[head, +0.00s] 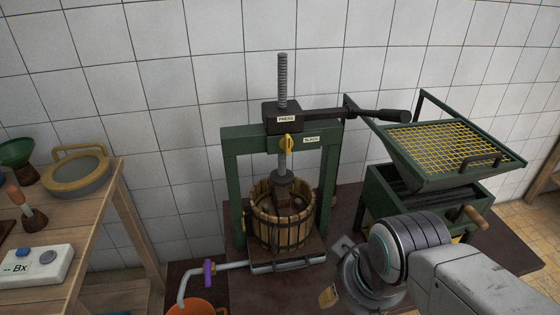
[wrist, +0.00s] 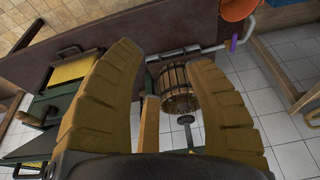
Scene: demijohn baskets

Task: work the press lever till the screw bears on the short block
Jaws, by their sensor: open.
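The press is a green frame (head: 234,190) with a threaded screw (head: 283,78) through its top. The black press lever (head: 345,112) sticks out to the right from a head labelled PRESS and ends in a thick dark grip (head: 394,116). The screw's lower end goes down to dark brown pieces in the slatted wooden basket (head: 268,233); I cannot tell the short block apart or whether the screw touches it. My gripper (wrist: 165,60) is open and empty, its two tan fingers wide apart. The basket (wrist: 178,92) shows beyond them.
A yellow catch (head: 286,143) sits beside a small label on the crossbar. A green crusher with yellow mesh (head: 435,142) stands right of the press, close to the lever grip. A spout with a purple valve (head: 209,272) leads to an orange bucket (head: 200,307). A wooden bench (head: 105,215) stands left.

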